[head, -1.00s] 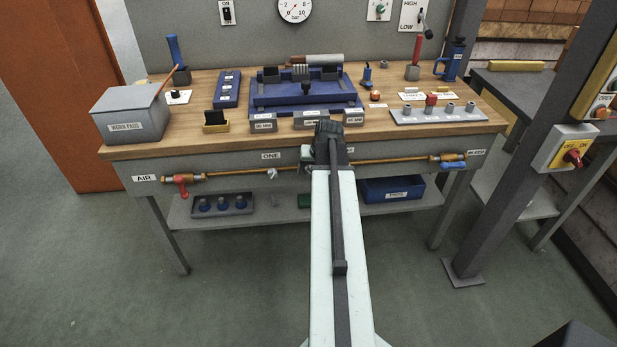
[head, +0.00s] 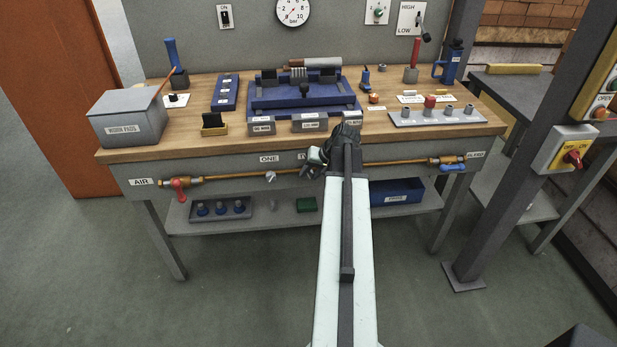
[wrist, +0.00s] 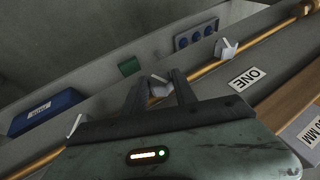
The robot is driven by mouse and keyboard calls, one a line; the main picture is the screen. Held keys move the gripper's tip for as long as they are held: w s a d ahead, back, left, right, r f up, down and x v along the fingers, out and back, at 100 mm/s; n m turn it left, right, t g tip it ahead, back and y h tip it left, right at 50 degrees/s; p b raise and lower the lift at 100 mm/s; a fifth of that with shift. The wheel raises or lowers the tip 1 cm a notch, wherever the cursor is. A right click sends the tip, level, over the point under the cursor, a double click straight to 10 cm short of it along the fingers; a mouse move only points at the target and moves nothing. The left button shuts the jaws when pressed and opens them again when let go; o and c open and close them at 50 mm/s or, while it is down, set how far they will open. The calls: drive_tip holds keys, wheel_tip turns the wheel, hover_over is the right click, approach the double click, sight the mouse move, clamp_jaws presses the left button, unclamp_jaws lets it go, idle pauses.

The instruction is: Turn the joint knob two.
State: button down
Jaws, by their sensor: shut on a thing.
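The joint knob two (wrist: 160,88) is a small pale grey knob on the brass pipe (wrist: 199,66) along the bench front. In the wrist view my gripper (wrist: 161,77) has one finger on each side of it and is shut on it. In the head view my gripper (head: 312,166) is at the pipe, right of the ONE label (head: 269,159); my arm and wrist hide knob two there. Knob one (head: 270,176) hangs below its label and also shows in the wrist view (wrist: 228,49). Another pale knob (wrist: 76,125) is at the wrist view's left.
A red valve handle (head: 180,189) is at the pipe's AIR end, and a blue handle (head: 453,167) at its right end. Below are a lower shelf (head: 270,217), a blue bin (head: 397,194) and a green block (head: 306,204). The wooden bench top (head: 205,140) overhangs the pipe.

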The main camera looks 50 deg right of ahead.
drive_tip(key=t+y+b, duration=0.1)
drive_tip(key=b, duration=0.1)
drive_tip(key=d+f+t+y+b, duration=0.1)
drive_tip(key=b, duration=0.1)
drive_tip(key=shift+m+t, duration=0.3)
drive_tip(key=shift+m, duration=0.1)
drive_tip(key=t+y+b, duration=0.1)
drive_tip(key=b, duration=0.1)
drive_tip(key=y+b, duration=0.1)
drive_tip(key=b, duration=0.1)
drive_tip(key=shift+s+f+m+t, duration=0.15)
drive_tip(key=shift+f+m+t, duration=0.15)
drive_tip(key=shift+t, duration=0.1)
drive_tip(key=t+y+b, duration=0.1)
drive_tip(key=b, duration=0.3)
drive_tip(key=shift+r+m+t, duration=0.1)
drive_tip(key=shift+m+t, duration=0.2)
drive_tip(key=shift+t, duration=0.1)
drive_tip(key=shift+r+t+y+b, duration=0.15)
drive_tip(key=shift+t+y+b, duration=0.25)
drive_tip(key=shift+b, duration=0.45)
drive_tip(key=shift+r, duration=0.1)
drive_tip(key=c, duration=1)
unclamp_jaws()
drive_tip(key=shift+s, duration=0.1)
